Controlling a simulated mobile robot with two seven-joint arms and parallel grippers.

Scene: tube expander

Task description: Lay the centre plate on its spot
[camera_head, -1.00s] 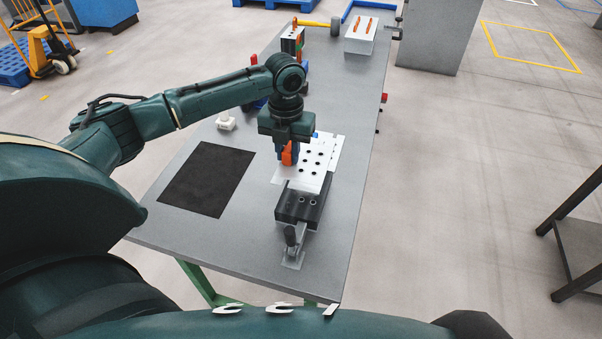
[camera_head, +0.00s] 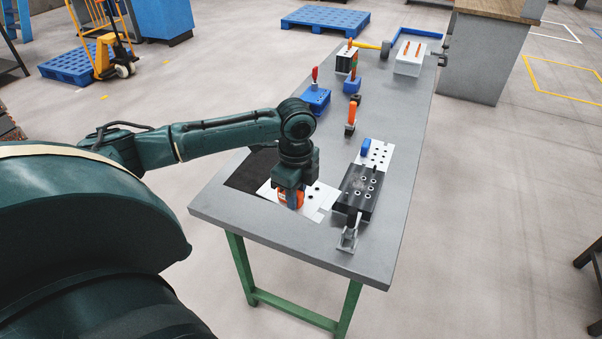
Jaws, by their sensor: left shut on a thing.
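The centre plate (camera_head: 318,197) is a white sheet with dark holes. It lies over the right part of the black mat (camera_head: 246,176) and extends past the mat's right edge. Whether it touches the mat or hangs just above cannot be told. My left gripper (camera_head: 291,199) points down over the plate, shut on it at an orange part; its fingertips are partly hidden. To the right, a black block with holes (camera_head: 358,187) stands with a clamp (camera_head: 348,235) at its near end. My right gripper is not in view.
Behind the black block lies another white plate (camera_head: 379,155) with a blue grip (camera_head: 366,146). An orange-handled tool (camera_head: 351,116), a blue block (camera_head: 316,99) and a white box (camera_head: 410,58) stand farther back. The table's right strip is bare.

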